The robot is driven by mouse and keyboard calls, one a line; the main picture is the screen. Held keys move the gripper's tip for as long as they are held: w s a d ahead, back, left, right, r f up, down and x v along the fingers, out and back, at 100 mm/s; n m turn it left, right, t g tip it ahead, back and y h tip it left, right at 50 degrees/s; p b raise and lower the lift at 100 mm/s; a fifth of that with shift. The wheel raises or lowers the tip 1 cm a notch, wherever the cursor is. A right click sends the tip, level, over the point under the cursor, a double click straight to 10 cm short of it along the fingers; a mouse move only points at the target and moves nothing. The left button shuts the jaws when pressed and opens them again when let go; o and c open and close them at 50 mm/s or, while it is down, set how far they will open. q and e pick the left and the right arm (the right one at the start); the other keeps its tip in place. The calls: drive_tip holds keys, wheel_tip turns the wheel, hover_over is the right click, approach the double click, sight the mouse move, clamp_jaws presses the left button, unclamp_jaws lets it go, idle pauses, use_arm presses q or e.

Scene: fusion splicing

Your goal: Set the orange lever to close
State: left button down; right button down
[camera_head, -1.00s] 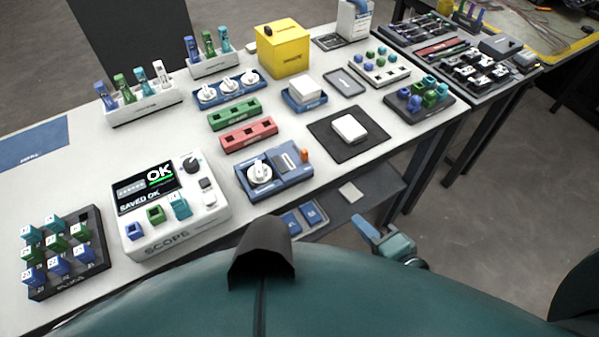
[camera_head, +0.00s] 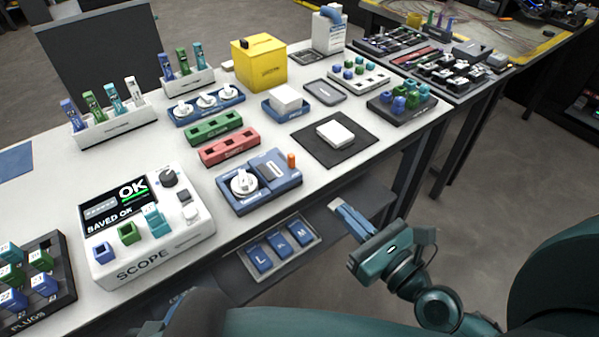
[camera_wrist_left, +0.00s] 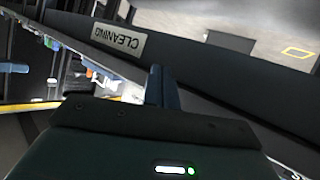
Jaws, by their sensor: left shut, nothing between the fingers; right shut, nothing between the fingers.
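The orange lever (camera_head: 291,160) stands upright at the right end of a blue device (camera_head: 259,183) on the white table. The device also carries a white round dial (camera_head: 243,182) and a grey slotted plate. My right gripper (camera_head: 338,206) is shut and empty, past the table's front edge and below and right of the lever, apart from it. My left gripper (camera_wrist_left: 156,84) shows shut and empty in the left wrist view.
The white scope box (camera_head: 147,226) with an OK screen is left of the device. A red block (camera_head: 230,148) lies behind it, a black mat (camera_head: 312,147) with a white box to its right. A tray of blue pieces (camera_head: 281,247) sits below the table edge.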

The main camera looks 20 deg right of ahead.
sight(293, 160)
drive_tip(key=shift+w, duration=0.1)
drive_tip(key=p+x, duration=0.2)
drive_tip(key=x, duration=1.1)
drive_tip(key=shift+w+a+p, duration=0.1)
drive_tip(key=shift+p, duration=0.2)
drive_tip(key=shift+w+a, duration=0.1)
drive_tip(key=shift+w, duration=0.2)
drive_tip(key=shift+w, duration=0.1)
